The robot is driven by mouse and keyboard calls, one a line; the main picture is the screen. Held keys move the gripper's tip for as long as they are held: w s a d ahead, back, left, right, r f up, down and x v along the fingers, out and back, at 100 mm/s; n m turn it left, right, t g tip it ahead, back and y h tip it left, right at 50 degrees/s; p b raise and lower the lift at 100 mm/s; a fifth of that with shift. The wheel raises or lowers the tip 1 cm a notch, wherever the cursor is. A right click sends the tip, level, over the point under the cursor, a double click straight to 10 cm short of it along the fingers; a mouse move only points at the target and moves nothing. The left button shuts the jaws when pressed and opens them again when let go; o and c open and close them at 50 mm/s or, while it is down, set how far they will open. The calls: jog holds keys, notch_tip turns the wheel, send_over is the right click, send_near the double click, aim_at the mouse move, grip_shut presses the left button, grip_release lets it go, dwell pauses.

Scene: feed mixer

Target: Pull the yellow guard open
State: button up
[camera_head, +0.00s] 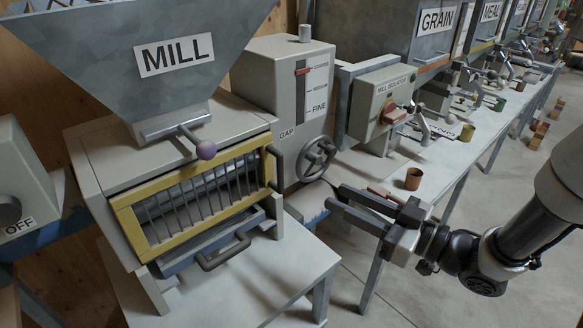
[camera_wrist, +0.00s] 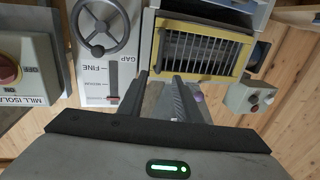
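The yellow guard (camera_head: 125,215) is a yellow frame around dark vertical bars on the front of the mill. It looks shut against the mill housing. A dark upright handle (camera_head: 275,168) stands at its right end. In the wrist view, the guard (camera_wrist: 203,25) appears upside down, beyond and slightly right of my fingertips. My gripper (camera_head: 334,196) is to the right of the guard and its handle, apart from them, with its fingers pointing left. In the wrist view, the two dark fingers (camera_wrist: 160,77) are spread with nothing between them, so it is open and empty.
A grey handwheel (camera_head: 318,158) sticks out from the gap box behind my gripper. A drawer handle (camera_head: 224,252) juts out below the guard. A knobbed lever (camera_head: 205,150) sits above it. A copper cup (camera_head: 413,179) stands on the bench near my gripper.

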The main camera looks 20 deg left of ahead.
aim_at(281, 188)
jog(key=x, duration=1.6)
jog(key=shift+w+a+b, duration=0.1)
jog(key=shift+a+b, duration=0.2)
jog(key=shift+c, duration=0.3)
grip_shut()
